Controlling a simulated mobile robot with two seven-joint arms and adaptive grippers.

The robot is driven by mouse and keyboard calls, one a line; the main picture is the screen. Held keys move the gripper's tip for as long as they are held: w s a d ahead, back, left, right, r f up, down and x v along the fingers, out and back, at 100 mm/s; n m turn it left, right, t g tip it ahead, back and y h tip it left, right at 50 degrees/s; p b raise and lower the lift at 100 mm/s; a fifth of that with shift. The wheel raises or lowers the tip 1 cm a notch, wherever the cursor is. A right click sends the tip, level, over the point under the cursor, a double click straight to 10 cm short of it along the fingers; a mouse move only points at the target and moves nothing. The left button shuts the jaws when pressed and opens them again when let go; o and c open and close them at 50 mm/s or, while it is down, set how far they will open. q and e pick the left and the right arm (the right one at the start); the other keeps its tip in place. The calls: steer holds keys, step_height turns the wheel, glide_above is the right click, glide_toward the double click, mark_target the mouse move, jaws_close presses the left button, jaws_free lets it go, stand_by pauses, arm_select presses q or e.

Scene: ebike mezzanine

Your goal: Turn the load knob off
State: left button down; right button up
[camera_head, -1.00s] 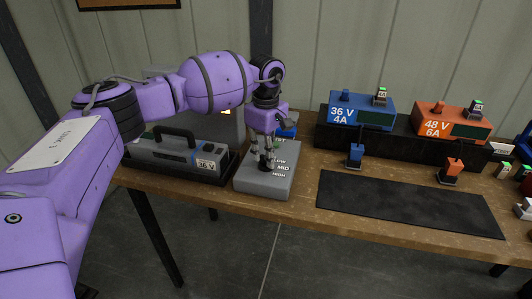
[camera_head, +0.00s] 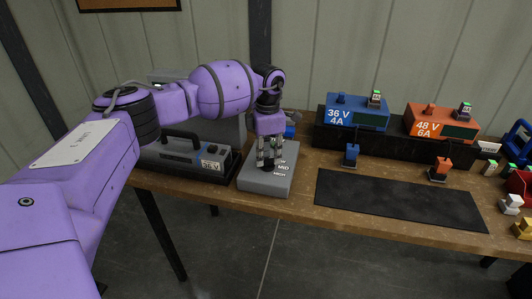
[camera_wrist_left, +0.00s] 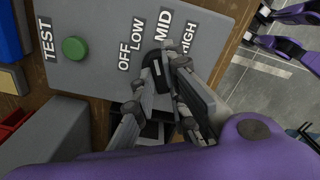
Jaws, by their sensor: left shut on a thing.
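The left wrist view shows the box's top face (camera_wrist_left: 100,20) with a green TEST button (camera_wrist_left: 74,48) and the labels OFF, LOW, MID and HIGH. The dark load knob (camera_wrist_left: 152,62) sits beside these labels, partly hidden by the fingers. My left gripper (camera_wrist_left: 160,78) is shut on the knob from above. I cannot tell which label the knob points to. My right gripper is in neither view.
A grey 36 V battery pack (camera_head: 178,155) with a handle stands left of the box. Blue (camera_head: 352,112) and orange (camera_head: 440,122) chargers stand on a black riser at the back. A dark mat (camera_head: 400,201) lies clear to the right.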

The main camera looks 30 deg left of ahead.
arm_select(q)
steer(key=n, duration=0.1)
steer(key=n+p, duration=0.1)
steer(key=n, duration=0.1)
steer(key=shift+r+n, duration=0.25)
steer(key=shift+n, duration=0.15)
steer(key=shift+n+p, duration=0.45)
steer(key=shift+n, duration=0.45)
steer(key=n, duration=0.2)
steer(key=shift+w+n+p, duration=0.1)
steer(key=shift+n+p, duration=0.3)
steer(key=n, duration=0.2)
steer(key=shift+n+p, duration=0.4)
steer(key=shift+f+n, duration=0.1)
steer(key=shift+n, duration=0.6)
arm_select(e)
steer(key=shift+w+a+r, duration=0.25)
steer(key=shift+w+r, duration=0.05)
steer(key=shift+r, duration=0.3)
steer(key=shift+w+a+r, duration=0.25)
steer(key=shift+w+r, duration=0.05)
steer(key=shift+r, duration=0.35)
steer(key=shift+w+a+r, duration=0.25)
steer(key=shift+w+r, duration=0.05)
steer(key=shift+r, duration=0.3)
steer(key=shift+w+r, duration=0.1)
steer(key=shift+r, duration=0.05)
